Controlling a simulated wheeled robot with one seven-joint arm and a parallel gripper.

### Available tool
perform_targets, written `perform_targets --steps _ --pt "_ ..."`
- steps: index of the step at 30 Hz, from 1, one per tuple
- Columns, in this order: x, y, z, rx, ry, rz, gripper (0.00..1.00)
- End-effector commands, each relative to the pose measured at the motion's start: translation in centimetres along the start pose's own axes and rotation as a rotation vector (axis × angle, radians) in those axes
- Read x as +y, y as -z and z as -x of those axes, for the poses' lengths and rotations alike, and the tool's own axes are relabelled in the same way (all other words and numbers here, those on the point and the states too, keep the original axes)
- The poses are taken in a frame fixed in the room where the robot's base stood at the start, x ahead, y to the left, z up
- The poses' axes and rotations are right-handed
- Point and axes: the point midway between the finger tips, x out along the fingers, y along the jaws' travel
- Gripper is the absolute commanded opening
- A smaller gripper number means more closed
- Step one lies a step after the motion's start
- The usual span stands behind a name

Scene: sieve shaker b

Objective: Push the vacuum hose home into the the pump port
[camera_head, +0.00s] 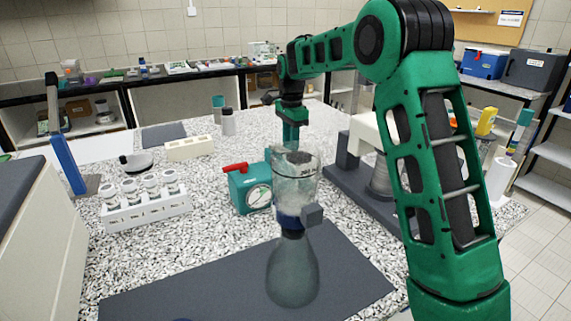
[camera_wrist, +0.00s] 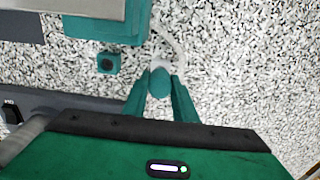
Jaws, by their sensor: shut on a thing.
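The teal vacuum pump (camera_head: 250,197) with a round gauge and a red handle (camera_head: 235,168) stands left of the glass filter flask. In the wrist view, the pump's teal body (camera_wrist: 105,32) is at the top, and the pump port (camera_wrist: 108,62), a small teal block with a dark round hole, sticks out below it. My gripper (camera_wrist: 160,88) is shut on the teal end of the vacuum hose (camera_wrist: 160,80), right of the port and apart from it. The pale hose curves up and right from there. In the head view my gripper (camera_head: 291,143) is behind the flask; its fingertips are hidden.
The filter flask (camera_head: 292,270) with its clear funnel stands on a dark mat (camera_head: 350,270). A rack of jars (camera_head: 145,212) is at the left. A dark-based stand (camera_head: 350,185) is at the right, partly behind my arm. Speckled bench is clear right of the hose in the wrist view.

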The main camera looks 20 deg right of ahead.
Motion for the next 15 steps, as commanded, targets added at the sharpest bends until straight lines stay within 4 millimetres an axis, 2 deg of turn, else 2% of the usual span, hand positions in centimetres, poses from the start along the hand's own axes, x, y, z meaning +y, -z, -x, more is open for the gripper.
perform_targets --steps 15 --pt "0.0 0.0 1.8 0.0 0.001 0.0 0.0"
